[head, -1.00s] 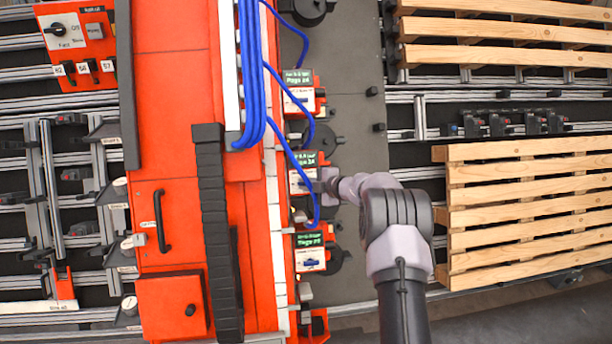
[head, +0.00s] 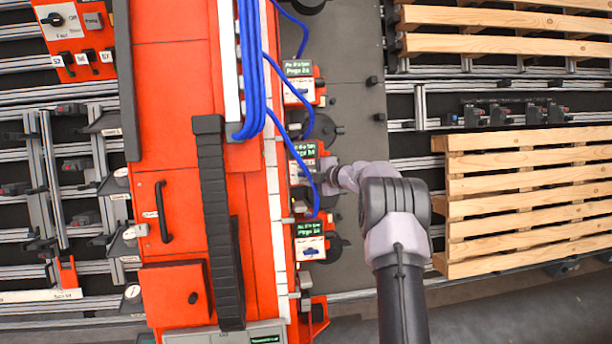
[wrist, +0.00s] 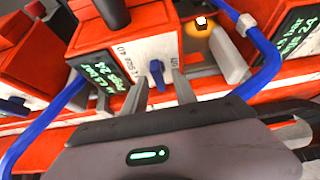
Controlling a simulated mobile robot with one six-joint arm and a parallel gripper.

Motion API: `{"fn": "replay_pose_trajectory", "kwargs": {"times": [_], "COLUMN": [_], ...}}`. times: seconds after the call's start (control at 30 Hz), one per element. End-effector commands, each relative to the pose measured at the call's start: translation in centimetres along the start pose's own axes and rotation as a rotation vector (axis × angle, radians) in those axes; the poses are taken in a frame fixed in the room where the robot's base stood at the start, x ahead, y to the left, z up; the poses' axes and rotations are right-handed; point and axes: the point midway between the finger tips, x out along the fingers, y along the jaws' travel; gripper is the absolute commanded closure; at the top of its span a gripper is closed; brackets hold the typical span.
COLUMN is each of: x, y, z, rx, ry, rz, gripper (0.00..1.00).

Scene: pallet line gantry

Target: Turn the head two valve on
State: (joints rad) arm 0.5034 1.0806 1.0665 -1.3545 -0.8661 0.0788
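The middle orange head unit (head: 304,150) has a green-lit display and a white panel, and my gripper (head: 328,174) is at its right side in the head view. The wrist view shows the unit's white panel (wrist: 122,62) close up, with a small blue valve lever (wrist: 155,73) standing upright on it in the picture. My gripper (wrist: 162,92) is open, with one grey finger on either side of the lever's lower end. Whether the fingers touch the lever cannot be told. In the head view my gripper hides the middle unit's lever.
Similar units stand above (head: 298,70) and below (head: 309,230) the middle one. Blue hoses (head: 252,70) run along the orange gantry and loop close to my gripper; one hose (wrist: 262,60) curves at the right in the wrist view. A wooden pallet (head: 530,195) lies right of my arm.

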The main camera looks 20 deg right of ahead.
Motion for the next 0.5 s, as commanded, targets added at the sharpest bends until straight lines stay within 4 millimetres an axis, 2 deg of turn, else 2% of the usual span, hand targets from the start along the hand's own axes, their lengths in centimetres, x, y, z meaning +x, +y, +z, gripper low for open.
{"fn": "replay_pose_trajectory", "kwargs": {"times": [0.17, 0.27, 0.37, 0.5], "x": [-0.2, -1.2, -3.5, -8.2], "y": [0.0, 0.1, 0.1, 0.1], "z": [0.0, 0.1, 0.1, 0.1], "rx": [0.001, 0.002, 0.002, 0.002], "ry": [0.0, -0.001, -0.003, -0.003], "rz": [0.0, 0.001, 0.001, 0.002], "gripper": [0.66, 0.66, 0.66, 0.66]}}
